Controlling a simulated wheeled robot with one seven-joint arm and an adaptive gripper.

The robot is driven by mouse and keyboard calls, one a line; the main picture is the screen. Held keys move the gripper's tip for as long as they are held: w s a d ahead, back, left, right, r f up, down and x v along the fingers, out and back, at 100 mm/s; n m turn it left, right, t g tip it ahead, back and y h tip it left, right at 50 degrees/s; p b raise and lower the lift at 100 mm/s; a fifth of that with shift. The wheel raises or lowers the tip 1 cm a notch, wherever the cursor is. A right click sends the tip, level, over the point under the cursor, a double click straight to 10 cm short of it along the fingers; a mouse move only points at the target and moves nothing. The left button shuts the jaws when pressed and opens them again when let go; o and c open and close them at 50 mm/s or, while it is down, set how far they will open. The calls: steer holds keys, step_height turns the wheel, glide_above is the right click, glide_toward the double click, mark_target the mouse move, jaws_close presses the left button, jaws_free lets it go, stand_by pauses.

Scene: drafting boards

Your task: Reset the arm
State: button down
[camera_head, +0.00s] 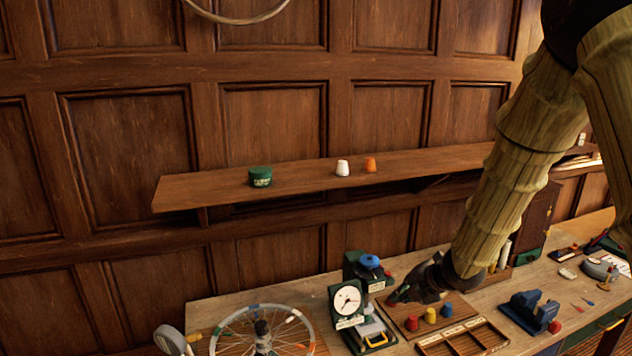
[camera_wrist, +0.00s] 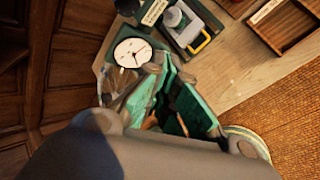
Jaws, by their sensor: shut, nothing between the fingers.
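My gripper (camera_head: 396,298) is at the lower end of my arm, which comes down from the upper right in the head view. It is shut, with nothing seen between its fingers. It points down and left, low over the bench by a wooden board (camera_head: 404,316) with red, yellow and blue thimble-like pieces. The clock-faced device (camera_head: 347,300) stands just left of it. In the wrist view, grey parts of my gripper fill the bottom, and the clock face (camera_wrist: 132,52) shows beyond them. My arm hides part of the bench and wall.
A wall shelf (camera_head: 215,188) carries a green jar (camera_head: 260,177), a white cup (camera_head: 342,168) and an orange cup (camera_head: 370,165). Air above the bench's left is clear.

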steer(key=s+a+f+m+g+h, duration=0.1)
steer(key=s+f+m+g, duration=0.1)
steer(key=s+f+m, duration=0.85)
steer(key=s+a+f+m+g, duration=0.1)
steer(key=s+f+m, duration=0.3)
steer(key=s+f, duration=0.75)
steer(key=s+d+f+m+g+h, duration=0.2)
steer(key=s+f+m, duration=0.55)
steer(key=s, duration=0.45)
steer(key=s+d+f+m+g+h, duration=0.1)
steer(key=s+f+m+g, duration=0.1)
steer(key=s+f+m, duration=0.7)
step_height(320, 180, down, 13)
steer(key=s+n+b, duration=0.1)
steer(key=n+b, duration=0.2)
steer(key=b, duration=1.1)
steer(key=shift+s+d+n, duration=0.2)
steer(key=shift+s+n, duration=0.1)
steer(key=shift+s, duration=0.05)
